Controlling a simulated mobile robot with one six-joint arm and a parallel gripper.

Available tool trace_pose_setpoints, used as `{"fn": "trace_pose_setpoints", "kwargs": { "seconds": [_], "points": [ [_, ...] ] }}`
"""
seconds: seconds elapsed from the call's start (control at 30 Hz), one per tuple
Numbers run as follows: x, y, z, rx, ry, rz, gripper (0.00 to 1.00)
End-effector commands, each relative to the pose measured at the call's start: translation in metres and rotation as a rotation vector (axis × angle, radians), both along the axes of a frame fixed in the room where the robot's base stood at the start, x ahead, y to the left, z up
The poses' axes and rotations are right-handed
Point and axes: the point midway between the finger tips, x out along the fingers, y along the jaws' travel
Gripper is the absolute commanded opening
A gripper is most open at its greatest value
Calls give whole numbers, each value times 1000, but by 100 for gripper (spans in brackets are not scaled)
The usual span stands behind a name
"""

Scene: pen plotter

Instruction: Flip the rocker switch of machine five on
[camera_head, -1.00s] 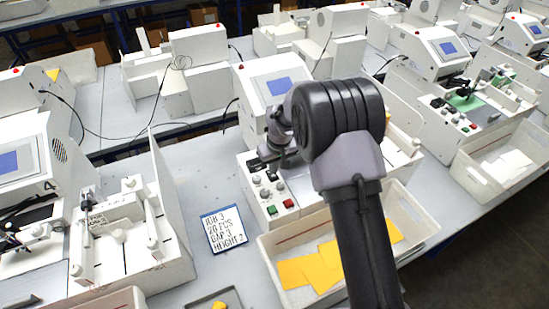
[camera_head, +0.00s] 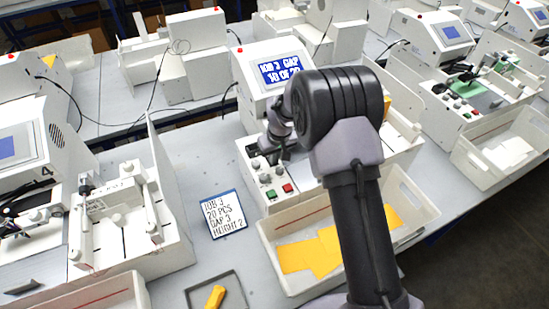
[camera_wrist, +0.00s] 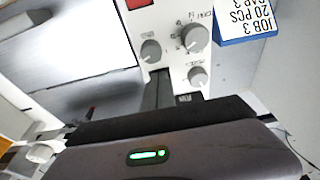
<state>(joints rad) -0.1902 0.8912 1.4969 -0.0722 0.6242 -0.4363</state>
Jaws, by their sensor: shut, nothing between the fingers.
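The middle machine (camera_head: 247,93) has a lit screen (camera_head: 279,70) with white text, reading about "JOB 3 GAP" and "18 OF 20". Its number is hidden, but the machine to its left carries a 4. Its control panel (camera_head: 257,192) has grey knobs and green and red buttons. My gripper (camera_head: 280,158) is shut and empty at the panel's far end. In the wrist view, the dark fingers (camera_wrist: 162,88) point at the panel beside the knobs (camera_wrist: 194,37). A small dark part, perhaps the rocker switch (camera_wrist: 188,98), shows right beside the fingers; its position is unclear.
A job card (camera_head: 223,220) stands on the table left of the panel. A bin (camera_head: 408,224) with yellow sheets stands in front of the machine, below my arm. A small tray (camera_head: 235,299) holds a yellow piece. Machine 4 (camera_head: 28,150) stands at left.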

Motion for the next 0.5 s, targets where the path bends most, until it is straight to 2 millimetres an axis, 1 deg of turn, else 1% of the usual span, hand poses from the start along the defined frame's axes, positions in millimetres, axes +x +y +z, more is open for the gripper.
{"fn": "trace_pose_setpoints", "kwargs": {
  "seconds": [0.3,0.5],
  "points": [
    [11,5,6,-1,1,1,0],
    [12,5,6,0,0,1,0]
  ]
}}
